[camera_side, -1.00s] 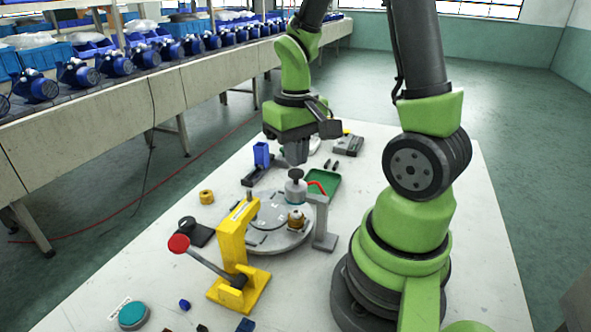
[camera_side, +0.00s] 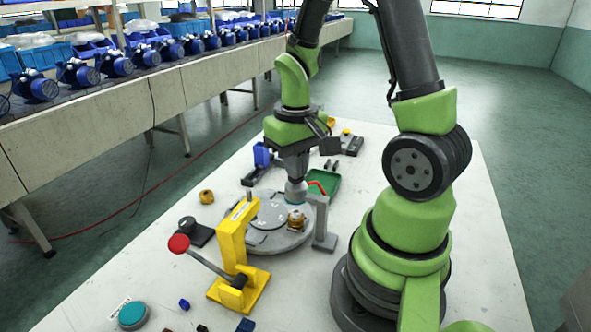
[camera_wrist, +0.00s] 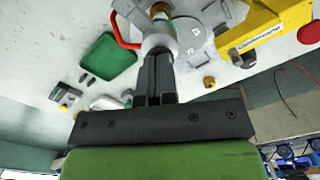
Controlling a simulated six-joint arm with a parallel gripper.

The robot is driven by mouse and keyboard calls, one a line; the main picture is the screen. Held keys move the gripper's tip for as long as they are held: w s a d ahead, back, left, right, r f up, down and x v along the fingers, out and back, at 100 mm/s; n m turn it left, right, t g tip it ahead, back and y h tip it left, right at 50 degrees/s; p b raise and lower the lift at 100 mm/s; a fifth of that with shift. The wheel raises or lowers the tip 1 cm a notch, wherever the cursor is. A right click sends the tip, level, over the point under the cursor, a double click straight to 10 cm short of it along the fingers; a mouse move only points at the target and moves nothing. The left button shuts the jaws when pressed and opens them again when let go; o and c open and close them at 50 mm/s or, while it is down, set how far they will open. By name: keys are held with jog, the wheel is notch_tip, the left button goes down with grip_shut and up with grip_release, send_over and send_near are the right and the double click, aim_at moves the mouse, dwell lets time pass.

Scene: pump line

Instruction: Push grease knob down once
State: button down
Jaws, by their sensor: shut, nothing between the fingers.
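The grease knob's dispenser, a pale grey cylinder (camera_side: 296,195), stands at the back edge of the round grey turntable (camera_side: 268,240). It also shows in the wrist view (camera_wrist: 160,40). My gripper (camera_side: 296,180) points down with its fingertips on top of the dispenser, where the dark knob is. The fingers are shut with nothing between them. The knob is hidden under the fingertips in the side view, so I cannot tell exactly how low it sits. A brass part (camera_side: 296,219) sits on the turntable in front of the dispenser.
A grey stand (camera_side: 325,225) with a red hose is right of the dispenser. A yellow lever press (camera_side: 233,250) with a red ball handle is at front left. A green tray (camera_side: 325,184) lies behind. A blue fixture (camera_side: 261,157) stands back left. Bare table lies at front right.

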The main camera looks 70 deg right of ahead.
jog(key=shift+r, duration=0.1)
dwell(0.3)
jog(key=shift+r, duration=3.05)
jog(key=s+a+r+n+t+y, duration=0.1)
jog(key=s+a+r+t, duration=0.1)
jog(key=a+r, duration=0.3)
jog(key=s+a+r+n+t+y, duration=0.1)
jog(key=s+a+r+t, duration=0.2)
jog(key=a+r+t, duration=0.2)
jog(key=shift+a+r, duration=0.15)
jog(key=shift+a, duration=0.75)
jog(key=c, duration=1.8)
grip_release()
